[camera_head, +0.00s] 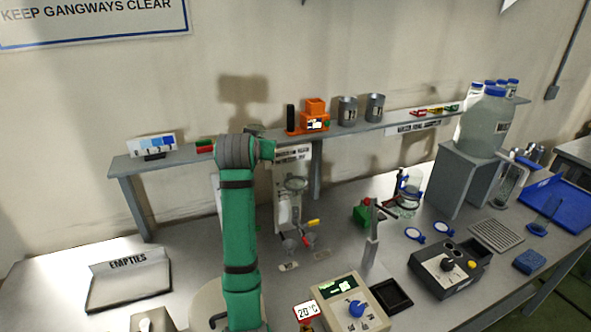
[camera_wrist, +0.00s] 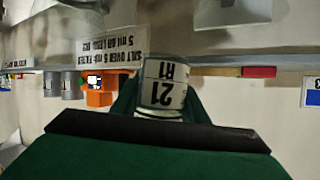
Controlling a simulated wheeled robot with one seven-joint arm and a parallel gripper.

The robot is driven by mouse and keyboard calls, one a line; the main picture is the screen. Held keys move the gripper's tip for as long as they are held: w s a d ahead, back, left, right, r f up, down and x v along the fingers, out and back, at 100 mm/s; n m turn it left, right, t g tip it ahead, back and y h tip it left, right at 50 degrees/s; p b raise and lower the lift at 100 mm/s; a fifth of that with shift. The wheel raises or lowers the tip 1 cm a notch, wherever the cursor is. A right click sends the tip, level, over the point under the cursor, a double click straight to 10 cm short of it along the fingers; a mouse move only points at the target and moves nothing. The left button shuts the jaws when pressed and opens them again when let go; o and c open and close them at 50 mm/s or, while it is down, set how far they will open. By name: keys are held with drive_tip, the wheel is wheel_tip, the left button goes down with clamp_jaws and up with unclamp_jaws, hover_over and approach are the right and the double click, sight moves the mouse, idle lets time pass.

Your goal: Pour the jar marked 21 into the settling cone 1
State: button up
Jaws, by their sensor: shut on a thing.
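My gripper (camera_wrist: 162,104) is shut on a small jar (camera_wrist: 164,82) with a white label reading 21, upside down in the wrist view. In the head view my arm hides the jar and most of the gripper, near the left part of the back shelf. A clear cone-like vessel (camera_head: 295,184) hangs on a pale stand (camera_head: 287,208) just right of my arm. A yellow tap and a red tap sit below it, with small glass vessels at the foot. I cannot read which cone is number 1.
The back shelf (camera_head: 350,131) holds an orange device (camera_head: 313,118) and two grey metal cups. An EMPTIES tray (camera_head: 128,283) lies at the left. A control box (camera_head: 350,303) stands in front, and a large bottle (camera_head: 487,122) on a grey block at the right.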

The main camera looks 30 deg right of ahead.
drive_tip(key=f+m+y, duration=0.1)
drive_tip(key=s+d+f+m+t+y, duration=0.1)
drive_tip(key=m, duration=0.1)
drive_tip(key=d+f+m+t+y, duration=0.1)
drive_tip(key=m, duration=0.1)
drive_tip(key=shift+s+d+p, duration=0.15)
drive_tip(key=shift+p, duration=0.15)
idle(0.9)
drive_tip(key=shift+f, duration=0.15)
drive_tip(key=shift+r+m+y, duration=0.2)
drive_tip(key=shift+m+y, duration=0.1)
drive_tip(key=shift+m, duration=0.1)
drive_tip(key=shift+a+r+t, duration=0.1)
drive_tip(key=shift+a+t, duration=0.2)
drive_tip(key=shift+a, duration=0.05)
drive_tip(key=shift+d+r+m, duration=0.2)
drive_tip(key=shift+d+m, duration=0.05)
drive_tip(key=shift+m, duration=0.05)
